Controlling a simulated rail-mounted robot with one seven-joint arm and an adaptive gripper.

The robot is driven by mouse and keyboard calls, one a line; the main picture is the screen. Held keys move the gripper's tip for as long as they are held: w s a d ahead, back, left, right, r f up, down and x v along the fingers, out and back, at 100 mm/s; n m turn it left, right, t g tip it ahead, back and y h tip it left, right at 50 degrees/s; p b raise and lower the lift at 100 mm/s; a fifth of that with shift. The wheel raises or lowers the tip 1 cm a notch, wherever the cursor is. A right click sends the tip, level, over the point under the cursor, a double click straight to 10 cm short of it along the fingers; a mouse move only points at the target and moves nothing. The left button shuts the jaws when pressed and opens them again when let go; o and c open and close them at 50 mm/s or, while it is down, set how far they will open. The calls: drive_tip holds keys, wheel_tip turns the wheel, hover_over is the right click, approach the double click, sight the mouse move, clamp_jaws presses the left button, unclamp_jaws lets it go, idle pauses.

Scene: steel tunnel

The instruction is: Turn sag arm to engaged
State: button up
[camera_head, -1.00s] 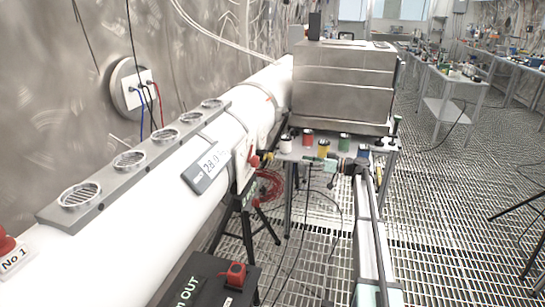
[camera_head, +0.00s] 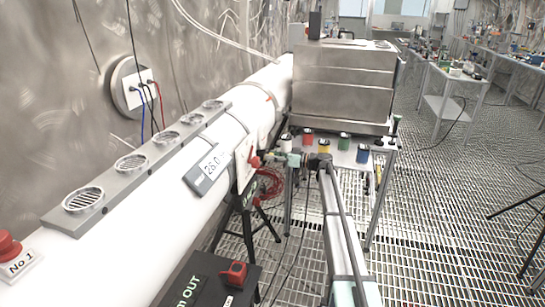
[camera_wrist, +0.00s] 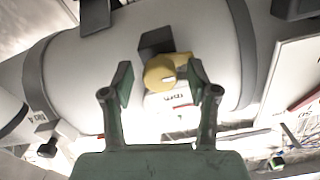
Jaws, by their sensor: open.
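My gripper (camera_wrist: 160,82) is open in the wrist view, with its two green fingers apart. A yellow rounded knob (camera_wrist: 160,74) on a dark block shows between the fingertips, on a white pipe (camera_wrist: 100,70). I cannot tell whether the fingers touch it. No part is clearly marked as the sag arm, so I cannot read its position. In the head view my gripper (camera_head: 292,159) is beside the white pipe (camera_head: 150,215), close to a red part (camera_head: 255,162) on a bracket. The yellow knob cannot be made out there.
A bench holds a stacked metal box (camera_head: 343,85) and several coloured jars, including a yellow jar (camera_head: 324,146). A tripod (camera_head: 250,225) and red cables (camera_head: 268,185) are below the pipe. A black box (camera_head: 210,280) with a red switch stands in front. Grated floor lies to the right.

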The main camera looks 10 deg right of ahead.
clamp_jaws()
drive_tip(key=shift+m, duration=0.3)
drive_tip(key=m+b, duration=0.2)
drive_tip(key=m, duration=0.5)
drive_tip(key=shift+w+m, duration=0.1)
drive_tip(key=shift+m, duration=0.3)
drive_tip(key=m+p, duration=0.1)
drive_tip(key=m, duration=0.3)
drive_tip(key=shift+m, duration=0.3)
drive_tip(key=m+p, duration=0.1)
drive_tip(key=m, duration=0.3)
drive_tip(key=shift+f+m+p, duration=0.1)
drive_tip(key=shift+m+p, duration=0.3)
